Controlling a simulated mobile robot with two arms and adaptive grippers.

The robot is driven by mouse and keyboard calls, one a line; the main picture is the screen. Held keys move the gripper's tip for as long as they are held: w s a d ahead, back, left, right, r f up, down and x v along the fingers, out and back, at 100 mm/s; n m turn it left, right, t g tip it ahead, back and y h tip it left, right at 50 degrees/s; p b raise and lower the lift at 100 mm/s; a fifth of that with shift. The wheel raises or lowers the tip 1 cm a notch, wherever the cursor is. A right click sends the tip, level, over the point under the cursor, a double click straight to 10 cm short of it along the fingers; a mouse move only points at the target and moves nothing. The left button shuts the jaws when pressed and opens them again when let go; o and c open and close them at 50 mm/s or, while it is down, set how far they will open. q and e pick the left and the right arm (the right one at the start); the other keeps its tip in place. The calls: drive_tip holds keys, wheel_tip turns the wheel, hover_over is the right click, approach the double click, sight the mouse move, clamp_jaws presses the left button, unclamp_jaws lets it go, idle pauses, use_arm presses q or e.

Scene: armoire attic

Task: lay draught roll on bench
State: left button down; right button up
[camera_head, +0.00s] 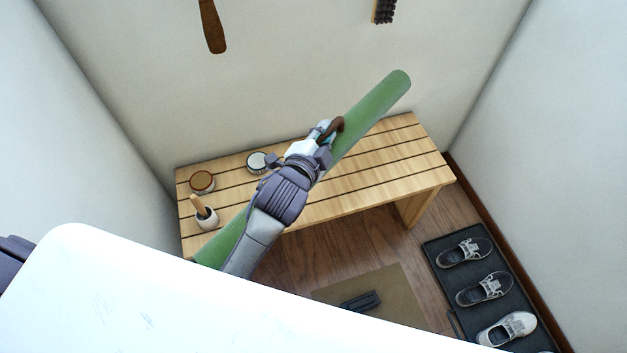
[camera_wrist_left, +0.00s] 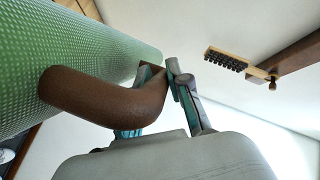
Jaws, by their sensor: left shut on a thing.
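The draught roll (camera_head: 372,110) is a long green textured cylinder with a brown curved handle (camera_head: 337,125). My left gripper (camera_head: 325,132) is shut on that handle. In the left wrist view the fingers (camera_wrist_left: 155,95) close around one end of the handle (camera_wrist_left: 105,97), beside the green roll (camera_wrist_left: 75,50). The roll is held slanting across the slatted wooden bench (camera_head: 385,160), its upper end towards the back wall and its lower end past the bench's front left. Whether it touches the bench I cannot tell. My right gripper is not in view.
On the bench's left stand a brown-topped tin (camera_head: 201,181), a pale-lidded tin (camera_head: 257,161) and a pot with a wooden handle (camera_head: 206,215). A shoe tray (camera_head: 436,262) lies on the floor at right. A brush (camera_head: 384,10) hangs on the wall. The bench's right half is clear.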

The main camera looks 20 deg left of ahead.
sight(349, 143)
use_arm(q)
drive_tip(key=shift+m+h, duration=0.5)
drive_tip(key=shift+h, duration=0.2)
drive_tip(key=w+d+f+b, duration=0.1)
drive_tip(key=f, duration=0.1)
drive_tip(key=w+d+f+b, duration=0.3)
drive_tip(key=w+d+f, duration=0.1)
drive_tip(key=f, duration=0.1)
drive_tip(key=shift+b, duration=0.4)
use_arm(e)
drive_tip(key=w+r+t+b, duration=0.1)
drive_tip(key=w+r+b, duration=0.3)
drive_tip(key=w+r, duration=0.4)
use_arm(q)
drive_tip(key=w+d+f+m+h, duration=0.1)
drive_tip(key=w+d+f, duration=0.3)
drive_tip(key=d+f, duration=0.1)
drive_tip(key=s+a+f+b, duration=0.1)
drive_tip(key=a+f+b, duration=0.2)
drive_tip(key=a+f, duration=0.8)
drive_tip(key=shift+s, duration=0.2)
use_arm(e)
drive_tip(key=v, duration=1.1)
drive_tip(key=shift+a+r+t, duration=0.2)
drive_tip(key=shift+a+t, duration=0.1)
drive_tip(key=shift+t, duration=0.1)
use_arm(q)
drive_tip(key=shift+a, duration=0.1)
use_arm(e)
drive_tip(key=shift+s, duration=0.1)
